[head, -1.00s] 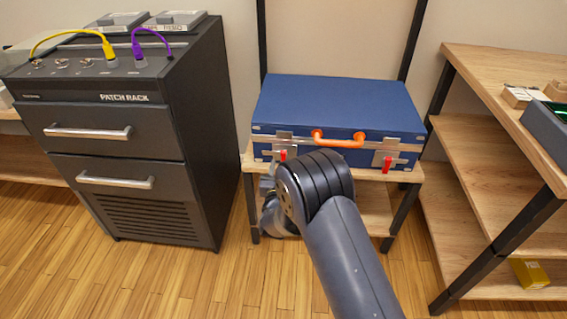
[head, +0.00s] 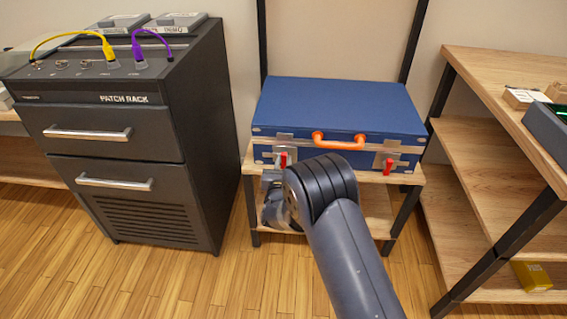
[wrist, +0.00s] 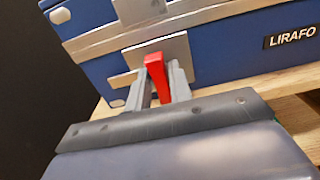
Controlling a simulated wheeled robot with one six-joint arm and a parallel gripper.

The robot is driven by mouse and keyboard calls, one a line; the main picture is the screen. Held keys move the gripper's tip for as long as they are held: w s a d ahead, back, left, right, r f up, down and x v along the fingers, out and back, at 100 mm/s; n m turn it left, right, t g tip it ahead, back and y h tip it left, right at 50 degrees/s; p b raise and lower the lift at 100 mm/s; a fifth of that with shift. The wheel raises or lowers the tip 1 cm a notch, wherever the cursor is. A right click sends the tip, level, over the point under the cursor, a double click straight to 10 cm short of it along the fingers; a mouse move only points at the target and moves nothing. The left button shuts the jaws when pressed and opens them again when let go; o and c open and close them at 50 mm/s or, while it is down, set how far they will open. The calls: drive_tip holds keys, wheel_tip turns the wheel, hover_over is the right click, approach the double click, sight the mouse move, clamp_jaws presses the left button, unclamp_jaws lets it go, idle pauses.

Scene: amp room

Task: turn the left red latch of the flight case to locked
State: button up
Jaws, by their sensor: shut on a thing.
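The blue flight case (head: 340,105) lies closed on a wooden stand, with an orange handle (head: 338,141) on its front. Its left red latch (head: 283,159) sits on a metal plate left of the handle. In the wrist view the left red latch (wrist: 157,77) stands between the fingers of my gripper (wrist: 160,82), which is shut on it. The latch looks close to upright, slightly tilted. The right red latch (head: 388,166) hangs down on its own plate. My arm hides part of the case's lower front in the head view.
A black patch rack (head: 125,130) with two drawers stands close on the left. A wooden shelf unit (head: 470,165) stands on the right. The wooden stand (head: 405,177) holds the case. Floor shows clear in front of the rack.

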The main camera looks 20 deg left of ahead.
clamp_jaws()
drive_tip(key=shift+f+m+b, duration=0.15)
drive_tip(key=shift+m+b, duration=0.15)
drive_tip(key=shift+b, duration=0.25)
drive_tip(key=m+b, duration=0.2)
drive_tip(key=b, duration=0.2)
drive_tip(key=shift+f+m, duration=0.2)
drive_tip(key=shift+m, duration=0.2)
drive_tip(key=m+b, duration=0.2)
drive_tip(key=b, duration=0.1)
drive_tip(key=m+b, duration=0.2)
drive_tip(key=shift+d+m+b, duration=0.2)
drive_tip(key=shift+m+b, duration=0.1)
drive_tip(key=shift+b, duration=0.1)
drive_tip(key=m, duration=0.4)
drive_tip(key=shift+r+b, duration=0.15)
drive_tip(key=shift+b, duration=0.25)
drive_tip(key=m, duration=0.6)
drive_tip(key=shift+w+d, duration=0.1)
